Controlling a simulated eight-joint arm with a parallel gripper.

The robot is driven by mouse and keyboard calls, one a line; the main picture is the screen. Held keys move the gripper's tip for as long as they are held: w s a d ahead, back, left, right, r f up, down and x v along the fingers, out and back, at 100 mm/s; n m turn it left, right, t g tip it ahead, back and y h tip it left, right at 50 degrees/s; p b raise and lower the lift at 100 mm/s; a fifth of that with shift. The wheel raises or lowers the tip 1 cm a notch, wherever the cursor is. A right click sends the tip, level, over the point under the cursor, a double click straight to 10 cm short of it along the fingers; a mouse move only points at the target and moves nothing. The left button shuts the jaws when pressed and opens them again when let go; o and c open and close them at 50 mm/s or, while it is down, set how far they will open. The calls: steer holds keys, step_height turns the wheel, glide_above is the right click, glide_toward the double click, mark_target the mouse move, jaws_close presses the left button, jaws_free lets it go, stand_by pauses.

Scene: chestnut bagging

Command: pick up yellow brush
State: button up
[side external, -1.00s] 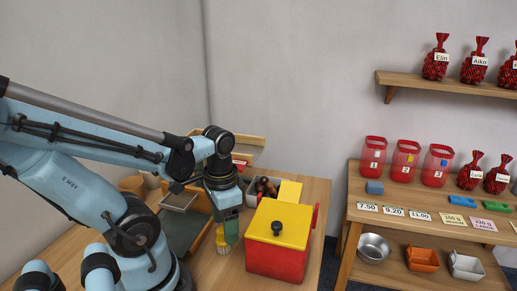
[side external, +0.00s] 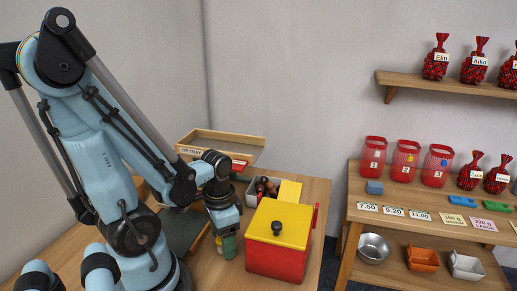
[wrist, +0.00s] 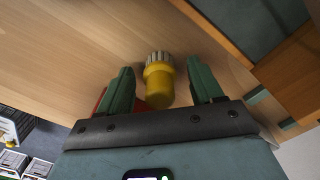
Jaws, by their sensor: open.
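The yellow brush (wrist: 159,83) shows in the wrist view, with a yellow handle and pale bristles at its far end. It lies between the two green fingers of my gripper (wrist: 161,88), which are apart with a gap on each side of it. In the side external view my gripper (side external: 226,246) points down at the table, left of the red box. There the brush is mostly hidden behind the green fingers, with only a sliver of yellow at their left edge. I cannot tell whether the brush touches the table.
A red box (side external: 270,262) with a yellow lid and black knob stands close on the right of my gripper. A wooden tray (side external: 222,146) and a grey bin (side external: 249,192) with dark-handled items are behind. A dark green mat (side external: 182,232) lies to the left.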

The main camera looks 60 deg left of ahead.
steer(key=shift+c, duration=0.2)
steer(key=c, duration=1.1)
steer(key=shift+r, duration=0.15)
